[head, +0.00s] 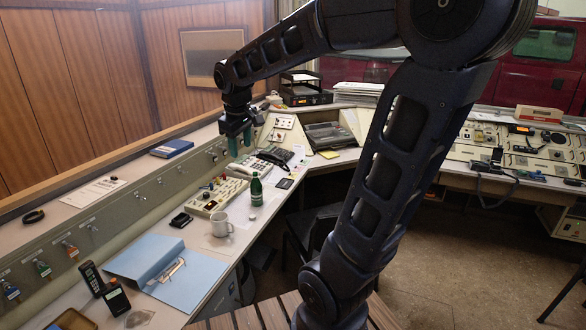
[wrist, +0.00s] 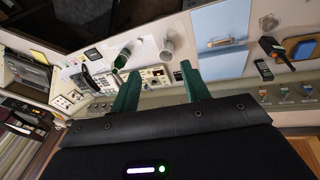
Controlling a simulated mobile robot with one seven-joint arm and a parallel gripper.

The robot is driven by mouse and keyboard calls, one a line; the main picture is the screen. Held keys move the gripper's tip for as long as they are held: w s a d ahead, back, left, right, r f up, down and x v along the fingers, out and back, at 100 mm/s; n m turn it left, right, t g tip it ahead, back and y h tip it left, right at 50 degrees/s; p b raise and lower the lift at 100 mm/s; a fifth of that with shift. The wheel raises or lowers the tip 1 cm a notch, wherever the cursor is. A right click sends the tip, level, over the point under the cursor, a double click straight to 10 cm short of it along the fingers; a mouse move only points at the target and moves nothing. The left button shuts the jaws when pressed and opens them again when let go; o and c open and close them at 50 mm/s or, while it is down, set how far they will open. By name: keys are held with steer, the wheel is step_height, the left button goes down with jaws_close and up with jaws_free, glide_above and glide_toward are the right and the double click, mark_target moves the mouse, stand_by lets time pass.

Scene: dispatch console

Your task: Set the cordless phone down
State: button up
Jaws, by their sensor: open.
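A dark handset that looks like the cordless phone (head: 92,278) lies on the desk at the lower left of the head view, beside a black radio with a stub antenna (head: 115,298). The phone also shows at the right of the wrist view (wrist: 264,70), near the switch panel. My gripper (head: 237,143) is above the console, far from the phone, near the desk telephone and green bottle. Its two green fingers (wrist: 160,72) are apart in the wrist view, with nothing between them.
A blue binder (head: 190,284), white mug (head: 221,225), green bottle (head: 256,190) and desk telephone (head: 274,158) stand along the desk. A blue book (head: 171,148) lies on the upper ledge. A brown-rimmed tray (head: 70,322) is at the bottom left edge.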

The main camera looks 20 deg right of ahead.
steer(key=s+d+f+m, duration=0.1)
steer(key=s+d+m, duration=0.2)
steer(key=s+d, duration=0.2)
steer(key=s+d+f+m+t, duration=0.1)
steer(key=s+d+m, duration=0.3)
steer(key=s, duration=0.5)
steer(key=shift+s+d+f+m+y, duration=0.25)
steer(key=shift+d+f+m+y, duration=0.05)
steer(key=shift+d+f, duration=0.35)
